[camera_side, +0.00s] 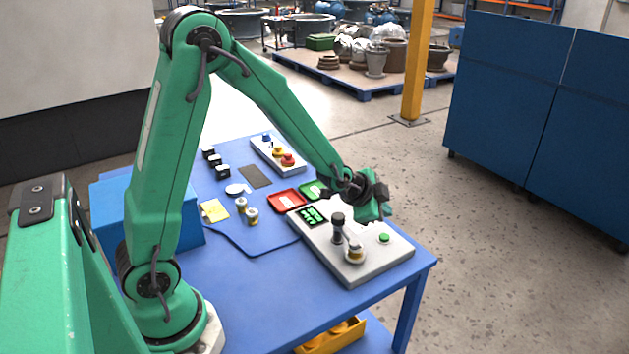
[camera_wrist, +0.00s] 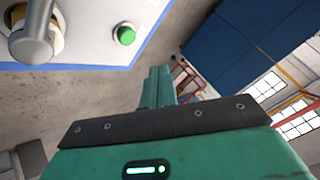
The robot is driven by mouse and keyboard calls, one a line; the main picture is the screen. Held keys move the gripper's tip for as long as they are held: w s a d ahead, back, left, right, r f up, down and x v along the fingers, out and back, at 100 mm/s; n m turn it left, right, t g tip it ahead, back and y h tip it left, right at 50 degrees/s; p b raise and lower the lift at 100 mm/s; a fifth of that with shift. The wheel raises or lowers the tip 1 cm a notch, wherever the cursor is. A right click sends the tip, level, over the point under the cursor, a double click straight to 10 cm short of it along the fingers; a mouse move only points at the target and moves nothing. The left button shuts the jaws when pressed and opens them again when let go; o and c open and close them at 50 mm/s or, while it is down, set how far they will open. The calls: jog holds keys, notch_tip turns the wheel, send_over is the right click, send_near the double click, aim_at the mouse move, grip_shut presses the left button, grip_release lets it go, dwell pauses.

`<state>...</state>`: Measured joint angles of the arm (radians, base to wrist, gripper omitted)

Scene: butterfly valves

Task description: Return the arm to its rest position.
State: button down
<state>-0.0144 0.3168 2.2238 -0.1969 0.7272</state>
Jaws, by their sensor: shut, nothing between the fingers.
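My green arm reaches out over the blue table, and my gripper (camera_side: 376,211) hangs above the pale test panel (camera_side: 374,268). The gripper's fingers also show in the wrist view (camera_wrist: 159,86), closed together and empty. On the panel are a dark upright post (camera_side: 338,228), a brass-and-grey valve (camera_side: 354,253), a green button (camera_side: 384,238) and a green-lit display (camera_side: 314,216). The wrist view shows the green button (camera_wrist: 125,35) and part of the valve (camera_wrist: 33,38) at upper left. The gripper touches nothing that I can see.
A red tray (camera_side: 287,201) and a green tray (camera_side: 312,190) lie behind the panel. Small brass-and-white parts (camera_side: 246,211), black blocks (camera_side: 215,164) and a control box with buttons (camera_side: 280,155) stand on the blue table (camera_side: 262,285). Blue cabinets (camera_side: 510,100) stand at right.

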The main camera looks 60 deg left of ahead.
jog(key=shift+r, duration=0.1)
dwell(0.3)
jog(key=s+r+n+g, duration=0.1)
jog(key=s+r+n, duration=0.1)
jog(key=s+r, duration=0.3)
jog(key=s+r+n+g, duration=0.1)
jog(key=s+r+n, duration=0.2)
jog(key=s, duration=1)
jog(key=s+r+n+g, duration=0.1)
jog(key=s+r+n, duration=0.2)
jog(key=s+r, duration=0.3)
jog(key=s, duration=0.3)
jog(key=shift+d+r+g, duration=0.3)
jog(key=shift+d+r, duration=0.05)
